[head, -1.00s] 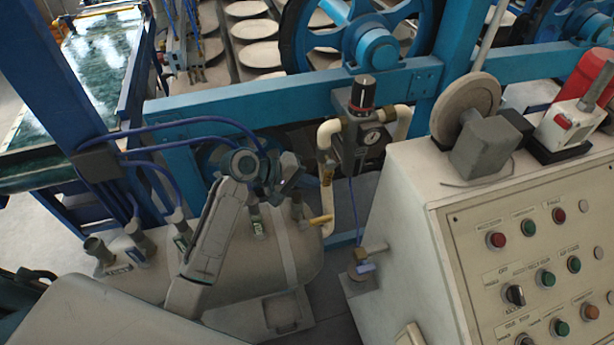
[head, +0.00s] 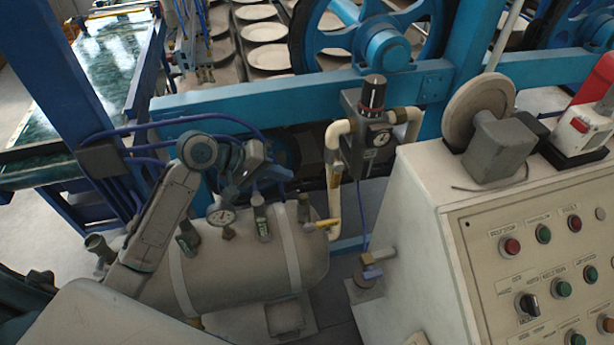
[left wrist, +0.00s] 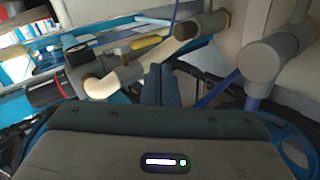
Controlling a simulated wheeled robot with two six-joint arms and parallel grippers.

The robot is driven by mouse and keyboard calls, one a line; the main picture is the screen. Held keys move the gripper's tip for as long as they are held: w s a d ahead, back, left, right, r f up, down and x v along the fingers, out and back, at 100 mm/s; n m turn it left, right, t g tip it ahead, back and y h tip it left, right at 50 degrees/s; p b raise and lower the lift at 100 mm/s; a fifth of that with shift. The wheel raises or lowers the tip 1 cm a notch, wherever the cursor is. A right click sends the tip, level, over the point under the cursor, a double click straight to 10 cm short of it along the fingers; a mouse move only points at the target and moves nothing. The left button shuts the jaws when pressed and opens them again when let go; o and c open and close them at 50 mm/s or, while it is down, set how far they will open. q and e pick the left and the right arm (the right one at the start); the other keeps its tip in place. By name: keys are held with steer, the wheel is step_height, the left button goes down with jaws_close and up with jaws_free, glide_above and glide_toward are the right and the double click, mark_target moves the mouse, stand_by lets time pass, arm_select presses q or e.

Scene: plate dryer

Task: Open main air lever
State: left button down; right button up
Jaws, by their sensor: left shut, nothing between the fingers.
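A yellow lever (head: 327,223) sits low on the cream air pipe (head: 334,185), below the black-topped regulator (head: 372,97) and its gauge. In the left wrist view the yellow lever (left wrist: 150,42) lies beyond the fingertips, beside the cream pipe bend (left wrist: 115,80). I cannot tell for sure that this is the main air lever. My left gripper (head: 272,174) is above the tank, left of the pipe, and apart from the yellow lever. Its fingers (left wrist: 160,72) are shut and empty. My right gripper is out of view.
A grey tank (head: 300,255) with several valve stubs and a gauge (head: 221,216) lies below my left arm. A control cabinet (head: 420,215) stands at right. A blue frame beam (head: 230,100) runs behind. Blue hoses hang at the left.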

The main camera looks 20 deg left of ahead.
mark_target(331, 185)
arm_select(q)
steer(key=w+d+f+m, duration=0.1)
steer(key=d+m, duration=0.1)
steer(key=m, duration=0.9)
steer(key=w+d+f+m+y, duration=0.1)
steer(key=w+d+f+m, duration=0.1)
steer(key=m, duration=0.9)
steer(key=w+d+f+m+g+b, duration=0.1)
steer(key=d+m, duration=0.2)
steer(key=m, duration=0.8)
steer(key=shift+w+f+m+y, duration=0.3)
steer(key=shift+w, duration=0.05)
steer(key=shift+w+d, duration=0.25)
steer(key=shift+d, duration=0.15)
